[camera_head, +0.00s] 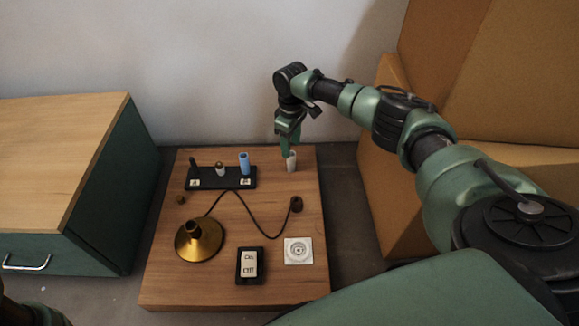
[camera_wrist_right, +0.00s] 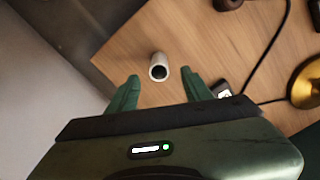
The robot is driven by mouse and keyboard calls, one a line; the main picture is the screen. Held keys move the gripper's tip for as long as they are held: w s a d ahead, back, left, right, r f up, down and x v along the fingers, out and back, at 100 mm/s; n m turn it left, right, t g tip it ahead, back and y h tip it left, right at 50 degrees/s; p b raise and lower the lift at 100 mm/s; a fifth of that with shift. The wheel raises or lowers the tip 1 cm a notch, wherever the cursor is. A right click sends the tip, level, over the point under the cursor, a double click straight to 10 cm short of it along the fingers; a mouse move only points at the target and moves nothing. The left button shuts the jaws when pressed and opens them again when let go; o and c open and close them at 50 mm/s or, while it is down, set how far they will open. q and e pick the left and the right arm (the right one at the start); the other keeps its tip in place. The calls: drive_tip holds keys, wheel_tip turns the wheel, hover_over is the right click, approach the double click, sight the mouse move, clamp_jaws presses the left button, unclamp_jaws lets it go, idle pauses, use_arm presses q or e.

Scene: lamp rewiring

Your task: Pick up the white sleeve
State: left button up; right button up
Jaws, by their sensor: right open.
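The white sleeve (camera_head: 291,161) is a small upright tube standing on the wooden board (camera_head: 230,290) near its back right corner. My right gripper (camera_head: 288,150) is open above and partly in front of the sleeve in the head view. In the right wrist view, the sleeve (camera_wrist_right: 158,67) lies ahead of and between the two spread green fingers (camera_wrist_right: 160,88), with its dark bore showing. No contact shows between fingers and sleeve. A green arm part at the lower left of the head view seems to be my left arm; its gripper is not in view.
A black rack (camera_head: 228,183) holds a blue sleeve (camera_head: 244,163) and smaller parts, left of the white sleeve. A brass lamp base (camera_head: 199,240), black cord (camera_head: 245,208), switch (camera_head: 249,262) and white socket plate (camera_head: 298,251) lie nearer.

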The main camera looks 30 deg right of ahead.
sight(291, 161)
wheel_tip(291, 161, down, 6)
drive_tip(key=b, duration=0.5)
drive_tip(key=shift+r, duration=0.15)
drive_tip(key=shift+r, duration=0.1)
clamp_jaws()
